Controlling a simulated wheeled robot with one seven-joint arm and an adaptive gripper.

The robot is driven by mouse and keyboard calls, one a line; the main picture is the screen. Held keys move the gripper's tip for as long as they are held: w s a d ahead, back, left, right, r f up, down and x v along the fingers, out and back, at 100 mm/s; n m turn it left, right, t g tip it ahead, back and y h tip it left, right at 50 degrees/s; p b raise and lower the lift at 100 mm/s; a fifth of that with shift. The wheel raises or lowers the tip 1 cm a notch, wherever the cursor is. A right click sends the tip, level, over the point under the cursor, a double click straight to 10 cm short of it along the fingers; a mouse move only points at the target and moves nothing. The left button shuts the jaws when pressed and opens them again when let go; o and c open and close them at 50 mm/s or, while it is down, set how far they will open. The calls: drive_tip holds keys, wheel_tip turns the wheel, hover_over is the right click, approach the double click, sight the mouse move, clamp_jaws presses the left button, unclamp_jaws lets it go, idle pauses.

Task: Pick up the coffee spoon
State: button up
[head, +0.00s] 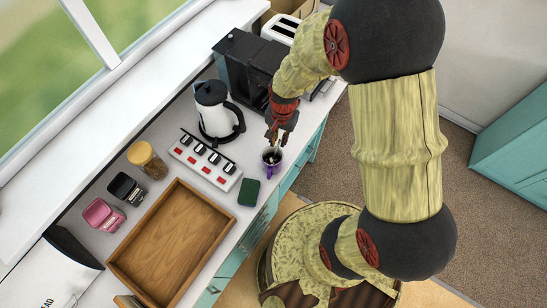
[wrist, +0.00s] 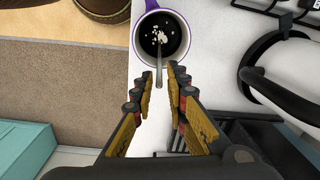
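The coffee spoon (wrist: 159,66) stands in a purple mug (wrist: 134,36) that holds dark liquid with pale bits, in the wrist view. Its thin handle leans over the rim towards my gripper. My gripper (wrist: 160,80) is open. The spoon's handle end shows in the gap between the two fingertips, with space on both sides and no visible contact. In the head view the mug (head: 268,171) is small, near the counter's front edge, with my gripper (head: 276,139) just above it. The spoon's bowl is hidden in the liquid.
A power strip (head: 205,160) lies left of the mug, with a white kettle (head: 215,112) behind it. A black coffee machine (head: 245,65) stands behind my gripper. A green sponge (head: 249,192) and wooden tray (head: 172,240) lie nearer the front. The floor (head: 340,145) opens to the right.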

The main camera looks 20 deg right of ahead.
drive_tip(key=shift+f, duration=0.75)
drive_tip(key=shift+c, duration=0.2)
clamp_jaws()
